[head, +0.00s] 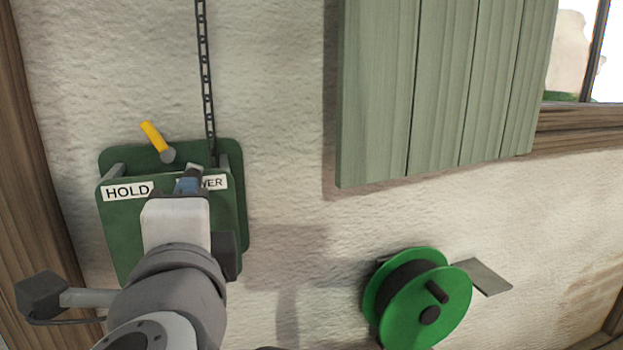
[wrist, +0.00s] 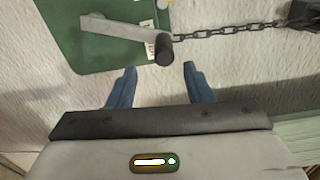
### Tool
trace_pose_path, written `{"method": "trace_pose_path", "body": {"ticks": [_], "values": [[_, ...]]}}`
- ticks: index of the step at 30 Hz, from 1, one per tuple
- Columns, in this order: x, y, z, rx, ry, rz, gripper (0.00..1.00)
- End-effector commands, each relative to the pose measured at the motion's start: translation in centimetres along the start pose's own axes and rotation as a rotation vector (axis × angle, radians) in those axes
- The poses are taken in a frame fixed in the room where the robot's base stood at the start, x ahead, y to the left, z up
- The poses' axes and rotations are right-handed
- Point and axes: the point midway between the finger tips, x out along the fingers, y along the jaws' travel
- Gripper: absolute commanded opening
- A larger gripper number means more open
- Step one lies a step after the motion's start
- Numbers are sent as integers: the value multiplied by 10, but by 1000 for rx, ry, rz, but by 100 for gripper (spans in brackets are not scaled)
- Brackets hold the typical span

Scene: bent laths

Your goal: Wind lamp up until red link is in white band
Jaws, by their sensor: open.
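The green winch box (head: 119,220) is on the wall at left, with HOLD and LOWER labels; LOWER is partly covered by my gripper. Its yellow lever (head: 153,139) tilts up and left, on the HOLD side. A dark chain (head: 206,70) runs up from the box, and its visible links show no red. In the wrist view, a grey crank arm (wrist: 120,29) ends in a black knob (wrist: 165,50). My gripper (wrist: 160,82) is open, its blue fingers either side of the knob's line, the knob just beyond the tips. The lamp and white band are not in view.
A green reel (head: 452,305) with a dark peg is on the wall at lower right, beside a grey plate (head: 487,278). A pale green shutter (head: 440,90) hangs above it. A wooden post (head: 35,170) stands at far left. Bare wall lies between box and reel.

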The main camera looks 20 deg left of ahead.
Motion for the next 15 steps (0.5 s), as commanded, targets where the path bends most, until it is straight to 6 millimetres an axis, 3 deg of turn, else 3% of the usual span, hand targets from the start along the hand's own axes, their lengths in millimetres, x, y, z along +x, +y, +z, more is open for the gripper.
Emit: {"method": "trace_pose_path", "body": {"ticks": [1,15], "values": [[2,-12,3,-94,7,7,46],[-8,-13,4,-1149,8,6,46]]}}
